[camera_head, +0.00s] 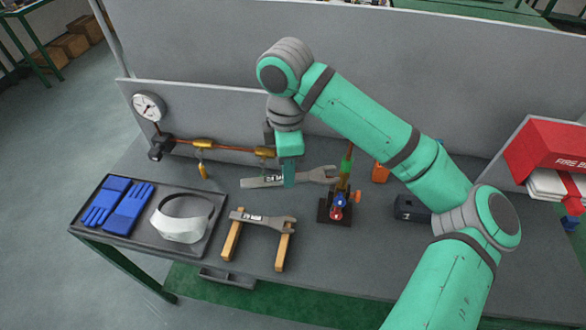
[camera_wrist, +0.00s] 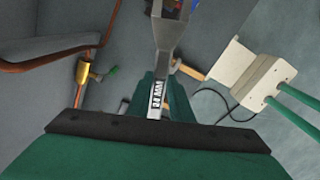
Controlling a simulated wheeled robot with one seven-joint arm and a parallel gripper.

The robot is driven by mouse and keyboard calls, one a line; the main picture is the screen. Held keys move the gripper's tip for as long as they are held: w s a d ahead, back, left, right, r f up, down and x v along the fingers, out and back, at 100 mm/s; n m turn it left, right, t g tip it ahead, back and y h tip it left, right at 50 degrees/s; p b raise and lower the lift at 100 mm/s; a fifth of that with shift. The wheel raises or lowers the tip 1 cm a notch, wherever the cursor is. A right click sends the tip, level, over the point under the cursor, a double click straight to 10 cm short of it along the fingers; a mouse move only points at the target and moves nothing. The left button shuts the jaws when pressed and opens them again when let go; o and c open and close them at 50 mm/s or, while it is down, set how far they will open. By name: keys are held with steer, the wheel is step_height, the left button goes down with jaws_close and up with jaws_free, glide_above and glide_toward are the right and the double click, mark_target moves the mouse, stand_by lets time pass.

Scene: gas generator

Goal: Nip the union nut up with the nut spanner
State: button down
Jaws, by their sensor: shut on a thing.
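My gripper (camera_head: 288,182) is shut on the handle of a grey open-ended spanner (camera_head: 318,175), holding it roughly level above the table. In the wrist view the spanner (camera_wrist: 165,35) points away from the fingers, and its handle bears a white size label. Its open jaw is toward the upright pipe fitting (camera_head: 347,165) on a dark base; I cannot tell whether they touch. The union nut cannot be clearly made out. A second grey spanner (camera_head: 265,218) lies across two wooden rests (camera_head: 231,243) in front.
A copper pipe (camera_head: 232,148) with brass valves and a gauge (camera_head: 149,107) runs along the back left. A tray (camera_head: 84,222) holds blue gloves (camera_head: 128,207) and a white visor (camera_head: 182,225). A dark box (camera_head: 411,208) and red box (camera_head: 548,155) stand at right.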

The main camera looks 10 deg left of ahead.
steer(key=shift+s+a, duration=0.2)
steer(key=shift+a, duration=0.45)
steer(key=shift+s+a, duration=0.2)
steer(key=shift+a, duration=0.4)
steer(key=shift+a, duration=0.1)
